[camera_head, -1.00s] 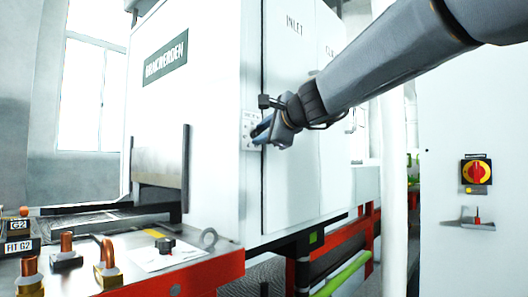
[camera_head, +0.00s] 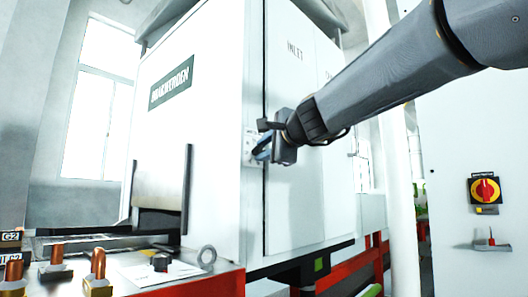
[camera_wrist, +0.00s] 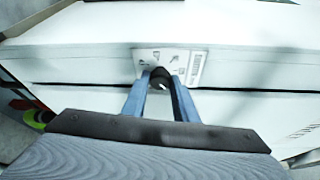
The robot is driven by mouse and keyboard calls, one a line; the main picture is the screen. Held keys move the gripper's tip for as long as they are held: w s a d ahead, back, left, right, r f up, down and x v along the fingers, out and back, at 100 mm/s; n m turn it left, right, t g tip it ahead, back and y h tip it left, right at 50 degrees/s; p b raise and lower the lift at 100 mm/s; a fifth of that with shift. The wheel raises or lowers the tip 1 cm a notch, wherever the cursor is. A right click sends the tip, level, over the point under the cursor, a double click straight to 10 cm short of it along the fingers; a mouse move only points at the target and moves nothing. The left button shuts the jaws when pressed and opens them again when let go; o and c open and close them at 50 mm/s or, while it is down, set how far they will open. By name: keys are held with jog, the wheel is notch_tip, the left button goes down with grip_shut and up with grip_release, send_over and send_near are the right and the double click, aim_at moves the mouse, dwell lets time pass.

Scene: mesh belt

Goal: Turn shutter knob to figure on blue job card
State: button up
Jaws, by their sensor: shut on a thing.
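In the wrist view, a round black shutter knob (camera_wrist: 159,77) sits on a pale plate (camera_wrist: 196,66) with printed marks. My gripper (camera_wrist: 160,84) has its two blue fingers closed on either side of the knob. In the head view, my gripper (camera_head: 262,150) reaches in from the right to the plate (camera_head: 248,146) on the white cabinet's edge. My fingers hide the knob there. The figures on the plate are too small to read. I cannot make out a blue job card in any view.
The white cabinet (camera_head: 222,120) has a door marked INLET (camera_head: 295,52). A bench (camera_head: 190,277) at the lower left carries copper-topped fittings (camera_head: 97,265), a white sheet (camera_head: 150,272) and a metal ring (camera_head: 207,257). A red-yellow switch (camera_head: 485,190) is on the right wall.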

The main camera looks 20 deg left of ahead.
jog(key=shift+f, duration=0.1)
jog(key=o, duration=1.1)
jog(key=shift+c, duration=0.2)
jog(key=shift+s, duration=0.1)
jog(key=v, duration=0.7)
jog(key=shift+s+d+b, duration=0.25)
jog(key=shift+d+b, duration=0.05)
